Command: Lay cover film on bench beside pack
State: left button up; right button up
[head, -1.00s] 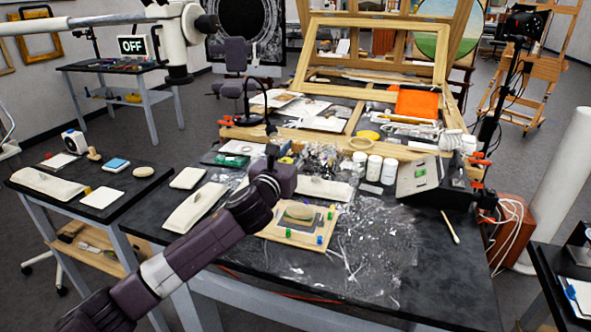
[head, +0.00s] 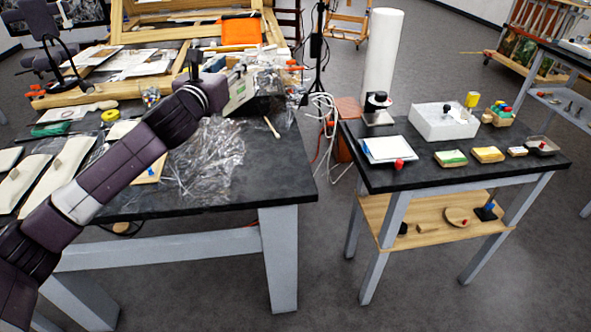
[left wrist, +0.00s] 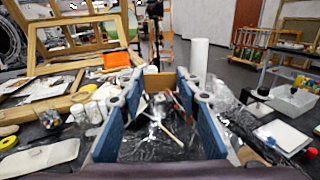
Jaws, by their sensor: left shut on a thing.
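The cover film is a clear, crinkled sheet (head: 212,150) spread over the right part of the black bench (head: 283,172). My left gripper (head: 218,86) is over the bench's right part, its fingers mostly hidden in the head view. In the left wrist view the left gripper (left wrist: 158,88) shows two blue-padded fingers apart, with film (left wrist: 150,146) between and beside them; it is shut on the film. Which thing is the pack I cannot tell; a pale wooden board (head: 152,170) lies beside the film, mostly hidden by my arm. My right gripper is not in view.
A second table (head: 440,172) with a white tray (head: 443,122) stands right, across a floor gap. A tall white roll (head: 382,55) stands behind.

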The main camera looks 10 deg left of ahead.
pick_arm(q)
jog(key=shift+d+f, duration=0.25)
jog(key=shift+d, duration=0.9)
notch_tip(320, 180, down, 20)
jog(key=b, duration=0.2)
jog(key=shift+w+a+r+h+b, duration=0.15)
jog(key=shift+r+h+b, duration=0.1)
jog(key=shift+h+b, duration=0.15)
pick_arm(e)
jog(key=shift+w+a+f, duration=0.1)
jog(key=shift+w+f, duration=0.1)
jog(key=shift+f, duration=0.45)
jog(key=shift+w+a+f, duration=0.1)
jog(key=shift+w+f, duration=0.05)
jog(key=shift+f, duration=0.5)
pick_arm(q)
jog(key=shift+f+b, duration=0.3)
jog(key=shift+f, duration=0.35)
jog(key=o, duration=1.1)
jog(key=shift+r, duration=0.1)
jog(key=shift+c, duration=0.2)
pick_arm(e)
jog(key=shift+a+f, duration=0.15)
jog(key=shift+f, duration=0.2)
